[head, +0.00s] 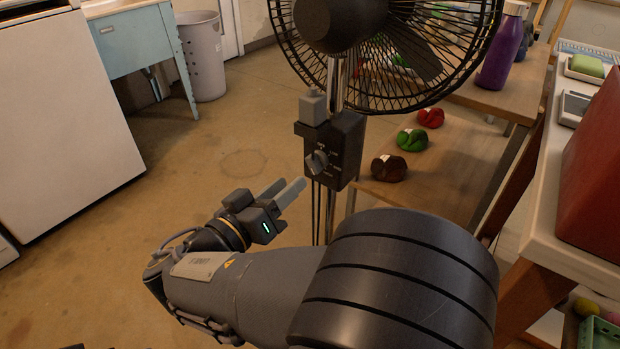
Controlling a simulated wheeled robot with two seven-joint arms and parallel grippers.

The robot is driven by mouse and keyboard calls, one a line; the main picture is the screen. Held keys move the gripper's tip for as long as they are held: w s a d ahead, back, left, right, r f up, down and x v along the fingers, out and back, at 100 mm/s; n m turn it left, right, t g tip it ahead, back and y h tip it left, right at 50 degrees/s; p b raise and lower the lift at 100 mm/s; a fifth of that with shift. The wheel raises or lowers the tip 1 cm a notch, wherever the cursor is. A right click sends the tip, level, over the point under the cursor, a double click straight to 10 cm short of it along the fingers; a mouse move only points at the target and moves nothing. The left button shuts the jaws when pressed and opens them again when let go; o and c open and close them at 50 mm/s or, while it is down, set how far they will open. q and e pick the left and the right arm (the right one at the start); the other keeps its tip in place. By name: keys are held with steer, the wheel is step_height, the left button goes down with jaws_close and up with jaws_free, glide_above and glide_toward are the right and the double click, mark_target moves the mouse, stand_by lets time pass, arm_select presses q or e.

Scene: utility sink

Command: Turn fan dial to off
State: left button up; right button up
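The fan (345,25) is black with a wire cage and stands on a thin pole. Its dark control box (343,150) is on the pole below the cage. The grey fan dial (317,163) sticks out of the box's front face, with small white markings beside it; I cannot read its setting. My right gripper (290,183) is just below and left of the dial, with its fingers pointing up and right toward it. The fingers are apart with nothing between them, and they look clear of the dial. A dark sliver at the bottom left edge may be my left gripper.
A wooden bench (440,165) behind the fan holds red, green and brown rounded items. A purple bottle (502,50) stands on a higher tabletop. A red box (595,170) is at the right. The floor to the left is clear up to a white appliance (65,110).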

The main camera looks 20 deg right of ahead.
mark_target(311, 167)
steer(key=b+x, duration=0.1)
steer(key=x, duration=0.5)
steer(key=shift+w+d, duration=0.1)
steer(key=shift+d, duration=0.15)
steer(key=shift+c, duration=0.2)
jaws_close()
